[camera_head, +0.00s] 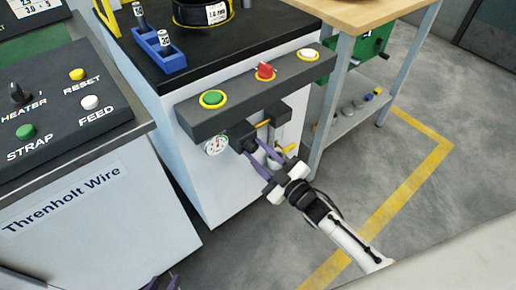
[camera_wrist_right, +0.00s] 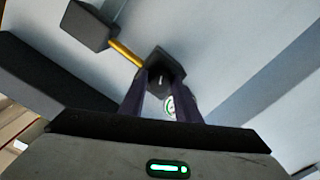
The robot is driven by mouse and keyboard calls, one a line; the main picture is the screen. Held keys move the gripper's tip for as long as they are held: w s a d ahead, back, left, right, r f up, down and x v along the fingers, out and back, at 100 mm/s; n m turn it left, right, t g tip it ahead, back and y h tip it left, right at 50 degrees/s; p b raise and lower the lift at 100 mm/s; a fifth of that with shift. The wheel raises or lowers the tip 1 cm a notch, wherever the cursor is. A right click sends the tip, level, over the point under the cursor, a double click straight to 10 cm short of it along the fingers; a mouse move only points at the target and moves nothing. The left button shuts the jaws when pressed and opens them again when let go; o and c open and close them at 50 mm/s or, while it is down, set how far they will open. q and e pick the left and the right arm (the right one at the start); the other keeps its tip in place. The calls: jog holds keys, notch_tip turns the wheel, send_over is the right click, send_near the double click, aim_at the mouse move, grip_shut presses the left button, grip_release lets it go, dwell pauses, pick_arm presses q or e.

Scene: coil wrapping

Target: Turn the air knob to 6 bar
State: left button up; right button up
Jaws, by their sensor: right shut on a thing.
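The air knob (camera_head: 250,145) is a small dark knob on the regulator block (camera_head: 239,133), on the front of the white cabinet. My right gripper (camera_head: 258,150) reaches it from the lower right, with its purple fingers shut around the knob. In the right wrist view the fingers (camera_wrist_right: 160,85) meet the dark knob and block (camera_wrist_right: 166,62). A round white pressure gauge (camera_head: 216,145) sits just left of the knob; its reading is too small to tell. Part of the gauge (camera_wrist_right: 170,106) shows between the fingers. Only purple tips of my left gripper (camera_head: 163,283) show at the bottom edge.
A control desk (camera_head: 70,120) stands left, a wooden-topped table (camera_head: 365,12) behind right.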

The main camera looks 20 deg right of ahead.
jog(key=m, duration=0.3)
jog(key=shift+p, duration=0.4)
jog(key=shift+m, duration=1.3)
jog(key=o, duration=1)
jog(key=shift+a, duration=0.1)
jog(key=p+v, duration=0.2)
jog(key=v, duration=0.8)
jog(key=shift+s, duration=0.15)
